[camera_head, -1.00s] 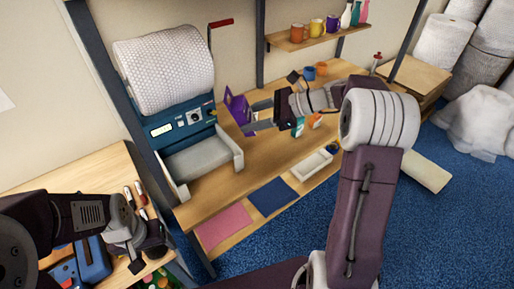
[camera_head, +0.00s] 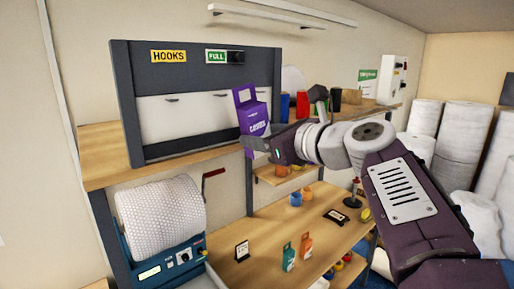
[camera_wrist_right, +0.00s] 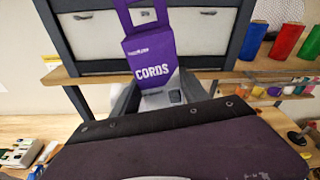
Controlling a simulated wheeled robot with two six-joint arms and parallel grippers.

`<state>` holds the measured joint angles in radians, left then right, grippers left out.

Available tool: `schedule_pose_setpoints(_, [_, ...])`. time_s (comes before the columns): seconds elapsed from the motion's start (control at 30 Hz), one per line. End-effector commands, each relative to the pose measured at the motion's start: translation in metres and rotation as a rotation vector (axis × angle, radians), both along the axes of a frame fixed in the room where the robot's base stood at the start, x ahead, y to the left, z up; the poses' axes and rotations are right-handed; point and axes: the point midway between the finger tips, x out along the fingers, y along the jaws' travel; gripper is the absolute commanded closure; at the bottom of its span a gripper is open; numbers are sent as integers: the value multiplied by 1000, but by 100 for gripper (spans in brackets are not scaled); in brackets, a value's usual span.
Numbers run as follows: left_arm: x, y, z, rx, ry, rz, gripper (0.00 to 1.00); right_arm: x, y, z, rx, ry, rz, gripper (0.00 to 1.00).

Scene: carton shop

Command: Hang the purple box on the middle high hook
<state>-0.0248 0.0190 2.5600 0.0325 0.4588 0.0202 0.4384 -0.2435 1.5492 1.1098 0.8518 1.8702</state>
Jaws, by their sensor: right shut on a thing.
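The purple box (camera_head: 254,115) reads "CORDS" and has a tab with a cut-out at its top. My right gripper (camera_head: 254,144) is shut on its lower part and holds it up, slightly tilted, before the right edge of the dark-framed hook board (camera_head: 126,110). The wrist view shows the box (camera_wrist_right: 152,48) between my right gripper's fingers (camera_wrist_right: 158,98), in front of the board's lower frame. Small dark fittings, perhaps hooks, show on the white panel at left (camera_head: 172,99) and middle (camera_head: 220,95). Any right one is hidden. My left gripper is out of view.
The board carries a "HOOKS" label (camera_head: 169,56) and a "FULL" sign (camera_head: 216,56). A wooden shelf (camera_head: 100,170) runs beneath it. Red (camera_head: 303,104) and blue (camera_head: 285,107) containers stand right of the box. A bubble-wrap roll (camera_head: 160,215) sits below left.

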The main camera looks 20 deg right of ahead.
Motion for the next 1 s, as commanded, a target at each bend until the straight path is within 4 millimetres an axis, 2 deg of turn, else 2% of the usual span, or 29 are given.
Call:
schedule_pose_setpoints(0.17, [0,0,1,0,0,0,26,5,2,-1,0,0,2,100])
schedule_pose_setpoints(1.0, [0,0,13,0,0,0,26,64,23,-7,0,2,3,100])
